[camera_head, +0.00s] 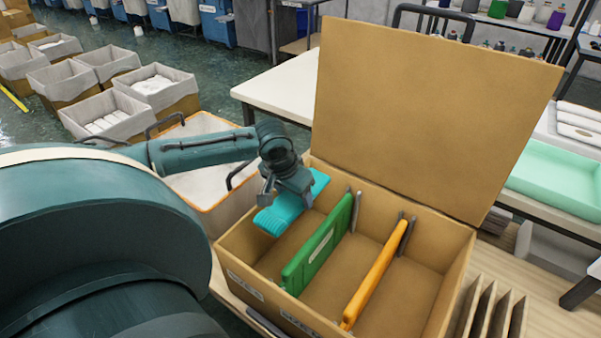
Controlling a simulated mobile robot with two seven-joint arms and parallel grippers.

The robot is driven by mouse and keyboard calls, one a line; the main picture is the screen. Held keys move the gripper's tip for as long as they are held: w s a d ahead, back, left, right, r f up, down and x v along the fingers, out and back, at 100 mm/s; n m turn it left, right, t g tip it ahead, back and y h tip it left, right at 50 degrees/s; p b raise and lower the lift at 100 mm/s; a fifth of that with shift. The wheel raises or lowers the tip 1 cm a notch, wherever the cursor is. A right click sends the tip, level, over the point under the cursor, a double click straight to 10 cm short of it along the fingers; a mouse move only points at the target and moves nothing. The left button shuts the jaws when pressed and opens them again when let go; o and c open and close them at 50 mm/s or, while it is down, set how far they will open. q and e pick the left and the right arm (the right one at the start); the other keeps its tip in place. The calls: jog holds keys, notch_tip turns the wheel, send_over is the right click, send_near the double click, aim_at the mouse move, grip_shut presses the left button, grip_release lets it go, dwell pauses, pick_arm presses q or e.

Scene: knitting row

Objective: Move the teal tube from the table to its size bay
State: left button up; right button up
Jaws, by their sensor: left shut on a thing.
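The teal tube (281,216) is a flat ribbed bundle over the left bay of the open cardboard box (352,184). My left gripper (283,193) is shut on it from above, near its middle. The tube hangs beside the box's left wall, and I cannot tell whether its underside touches the floor of the bay. A green divider (318,243) and an orange divider (374,275) split the box into three bays. Labels on the front wall are too blurred to read fully. My right gripper is not in view.
The box's raised lid (420,110) stands up at the back. A white table (285,90) is behind it. A mint tray (560,180) is at the right, and wooden slats (490,308) are at the lower right. Lined cartons (105,118) stand on the floor at left.

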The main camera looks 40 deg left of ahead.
pick_arm(q)
notch_tip(320, 180, down, 4)
jog(key=b, duration=0.2)
jog(key=shift+s+b, duration=0.15)
jog(key=shift+b, duration=0.15)
jog(key=shift+f, duration=0.45)
notch_tip(320, 180, down, 17)
jog(key=shift+f+b, duration=0.15)
jog(key=shift+b, duration=0.65)
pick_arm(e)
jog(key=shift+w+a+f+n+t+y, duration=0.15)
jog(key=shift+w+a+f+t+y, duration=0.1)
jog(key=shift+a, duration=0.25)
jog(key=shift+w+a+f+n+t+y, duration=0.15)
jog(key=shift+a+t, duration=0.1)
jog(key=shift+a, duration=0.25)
pick_arm(q)
jog(key=shift+f, duration=0.1)
jog(key=o, duration=0.9)
jog(key=shift+o, duration=0.2)
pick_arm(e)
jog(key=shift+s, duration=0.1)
